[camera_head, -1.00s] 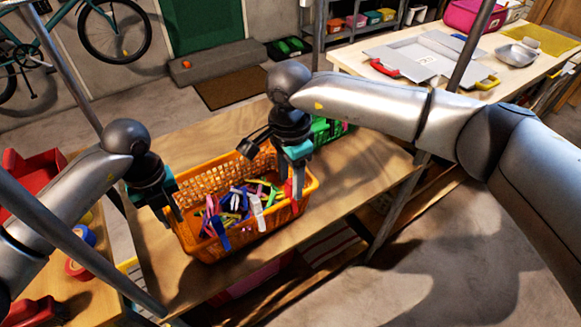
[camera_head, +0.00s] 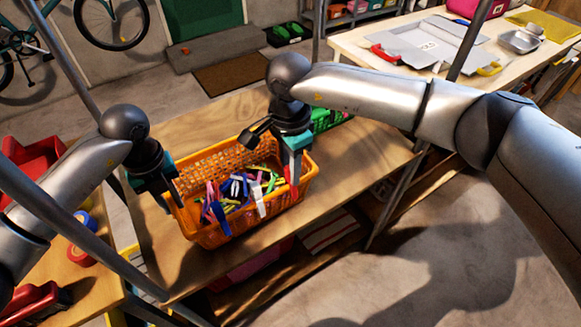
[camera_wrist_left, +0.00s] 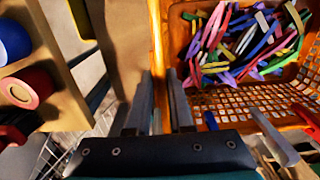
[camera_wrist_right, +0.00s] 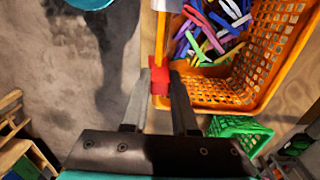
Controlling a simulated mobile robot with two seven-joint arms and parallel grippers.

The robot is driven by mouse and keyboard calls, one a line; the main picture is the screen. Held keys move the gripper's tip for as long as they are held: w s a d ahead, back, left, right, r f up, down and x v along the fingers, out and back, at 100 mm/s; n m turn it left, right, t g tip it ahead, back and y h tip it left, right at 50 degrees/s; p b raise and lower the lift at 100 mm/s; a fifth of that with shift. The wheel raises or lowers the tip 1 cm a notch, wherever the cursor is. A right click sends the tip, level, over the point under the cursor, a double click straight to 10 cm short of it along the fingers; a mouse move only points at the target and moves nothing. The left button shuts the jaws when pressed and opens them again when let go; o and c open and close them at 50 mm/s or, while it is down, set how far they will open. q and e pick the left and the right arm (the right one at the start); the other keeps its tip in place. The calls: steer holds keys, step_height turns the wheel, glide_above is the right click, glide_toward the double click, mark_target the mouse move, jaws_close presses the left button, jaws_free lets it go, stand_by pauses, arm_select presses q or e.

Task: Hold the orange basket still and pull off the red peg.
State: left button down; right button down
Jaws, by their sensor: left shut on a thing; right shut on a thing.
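The orange basket (camera_head: 210,237) stands on a wooden table and holds many coloured pegs (camera_head: 235,190). My left gripper (camera_head: 172,203) is shut on the basket's left rim, also seen in the left wrist view (camera_wrist_left: 163,95). The red peg (camera_wrist_right: 160,80) sits at the basket's right rim. My right gripper (camera_wrist_right: 157,88) has its fingers on either side of it and is shut on it. In the head view the right gripper (camera_head: 293,172) partly hides the peg.
A green basket (camera_head: 325,118) stands just behind the orange one. The wooden table top (camera_head: 350,160) is clear to the right. Tape rolls (camera_head: 84,250) and red items lie on a side surface at left. A bench (camera_head: 400,65) with a grey case is at the back right.

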steer(key=shift+r, duration=0.1)
steer(key=shift+r, duration=4.15)
arm_select(q)
steer(key=c, duration=0.7)
jaws_free()
